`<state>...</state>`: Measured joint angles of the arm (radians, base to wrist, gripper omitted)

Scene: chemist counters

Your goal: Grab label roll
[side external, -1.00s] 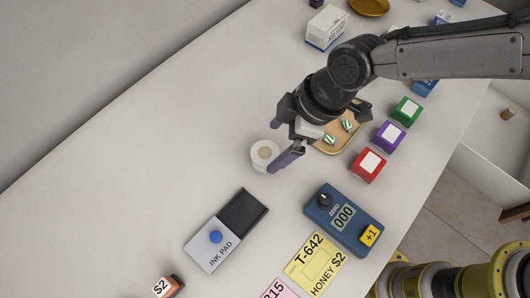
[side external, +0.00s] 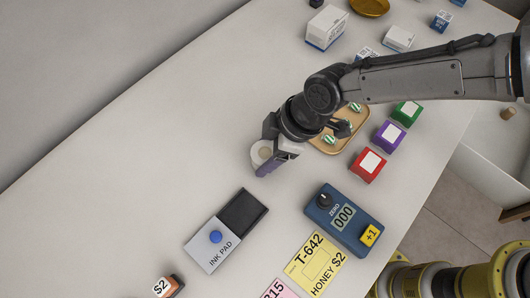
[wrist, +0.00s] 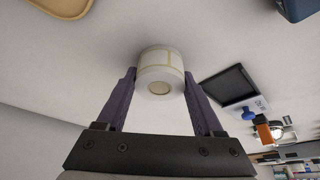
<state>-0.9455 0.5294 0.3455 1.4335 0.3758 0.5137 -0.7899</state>
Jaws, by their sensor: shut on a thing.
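The label roll (side external: 262,151) is a white roll with a tan core, at the middle of the counter in the side view. It also shows in the wrist view (wrist: 160,68), between the two purple fingers of my gripper (wrist: 160,88). In the side view my gripper (side external: 268,160) is at the roll, with one finger across its near side and the far finger mostly hidden. The fingers are shut on the roll. I cannot tell whether the roll still touches the counter.
A wooden tray (side external: 325,147) with green-striped pieces lies right of the roll. Red (side external: 368,165), purple (side external: 390,136) and green (side external: 407,112) blocks stand beyond it. An ink pad (side external: 215,245) and a blue counter device (side external: 335,222) lie nearer. The counter left of the roll is clear.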

